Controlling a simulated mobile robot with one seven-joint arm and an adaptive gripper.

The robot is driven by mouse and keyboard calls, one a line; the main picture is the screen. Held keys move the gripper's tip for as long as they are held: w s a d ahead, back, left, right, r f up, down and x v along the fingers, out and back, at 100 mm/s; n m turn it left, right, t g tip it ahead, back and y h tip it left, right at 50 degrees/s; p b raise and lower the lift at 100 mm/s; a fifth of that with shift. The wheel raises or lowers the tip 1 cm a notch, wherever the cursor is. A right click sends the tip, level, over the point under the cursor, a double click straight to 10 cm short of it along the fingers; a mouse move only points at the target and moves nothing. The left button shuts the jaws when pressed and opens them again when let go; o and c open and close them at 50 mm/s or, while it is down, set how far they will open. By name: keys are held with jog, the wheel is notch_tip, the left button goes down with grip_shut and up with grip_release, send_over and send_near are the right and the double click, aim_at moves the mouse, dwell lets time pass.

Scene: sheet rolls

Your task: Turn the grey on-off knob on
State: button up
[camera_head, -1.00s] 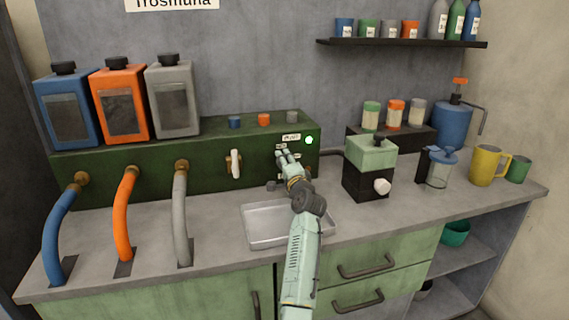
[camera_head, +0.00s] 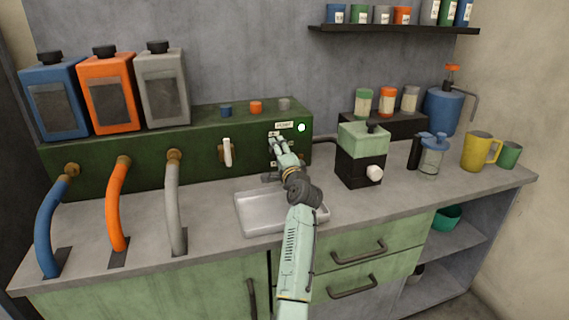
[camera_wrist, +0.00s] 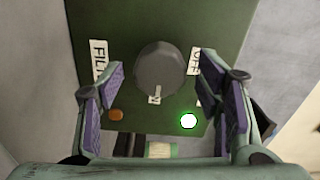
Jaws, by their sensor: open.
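The grey on-off knob (camera_wrist: 160,68) is round and sits on the dark green front panel of the machine (camera_head: 95,165). In the wrist view it lies between my open fingers, with no clear contact on either side. My gripper (camera_wrist: 165,95) is open and empty; in the head view (camera_head: 277,143) it is raised against the panel and hides the knob. An OFF label (camera_wrist: 195,62) is right of the knob and a FILL label (camera_wrist: 98,62) left. A small white label (camera_wrist: 155,95) at its lower edge is partly covered.
A green lamp (camera_wrist: 188,121) glows beside a dull orange lamp (camera_wrist: 116,115). A metal tray (camera_head: 262,228) lies below my gripper. A white lever (camera_head: 227,152) is to the left, and a green-and-black grinder (camera_head: 361,140) stands to the right.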

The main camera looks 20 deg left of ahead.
jog(key=v, duration=1)
jog(key=shift+s+d, duration=0.1)
